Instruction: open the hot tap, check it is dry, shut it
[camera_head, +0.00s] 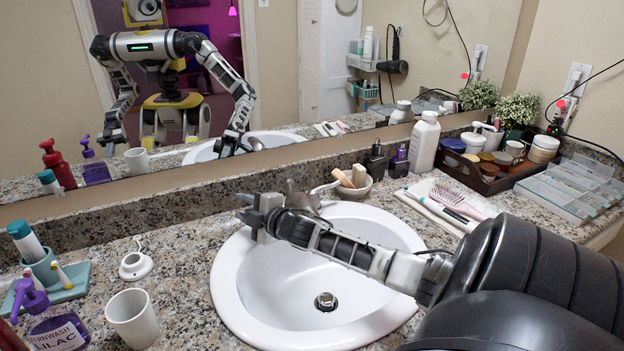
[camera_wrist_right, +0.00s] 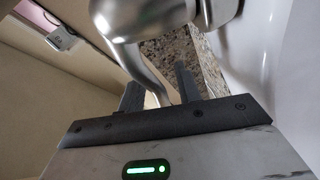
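The white oval sink (camera_head: 240,290) is set in a speckled counter, its bowl showing no visible water around the drain (camera_head: 325,301). My right arm reaches across it to the metal tap (camera_head: 303,200) at the back rim, largely hidden by my arm. My right gripper (camera_head: 256,212) is at the tap's left side. In the right wrist view, its dark fingers (camera_wrist_right: 160,92) stand apart, with a slim metal lever of the tap (camera_wrist_right: 150,74) passing between or just beyond them; contact cannot be told. Which handle is hot is not readable. My left gripper shows only as a small mirror reflection.
A white cup (camera_head: 132,318), a purple pump bottle (camera_head: 58,332) and a teal tray (camera_head: 62,284) stand left of the sink. A small bowl (camera_head: 353,190) sits right of the tap. A hairbrush (camera_head: 455,199) and a filled brown tray (camera_head: 462,174) lie further right.

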